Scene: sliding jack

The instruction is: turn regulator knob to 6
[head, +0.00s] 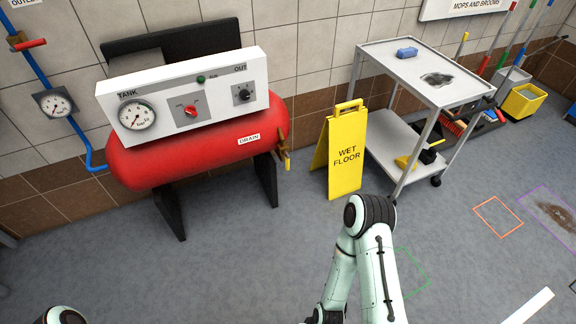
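A white panel (160,88) sits on top of a red tank (200,148). A red knob (190,111) sits mid-panel on a grey plate. A round gauge (137,116) marked TANK is at the left end. My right arm is folded at the bottom centre, well away from the panel, and its gripper is out of view. Only a bit of my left arm shows at the bottom left; its gripper is out of view.
A yellow drain valve (284,155) juts from the tank's right end. The floor before the tank is clear.

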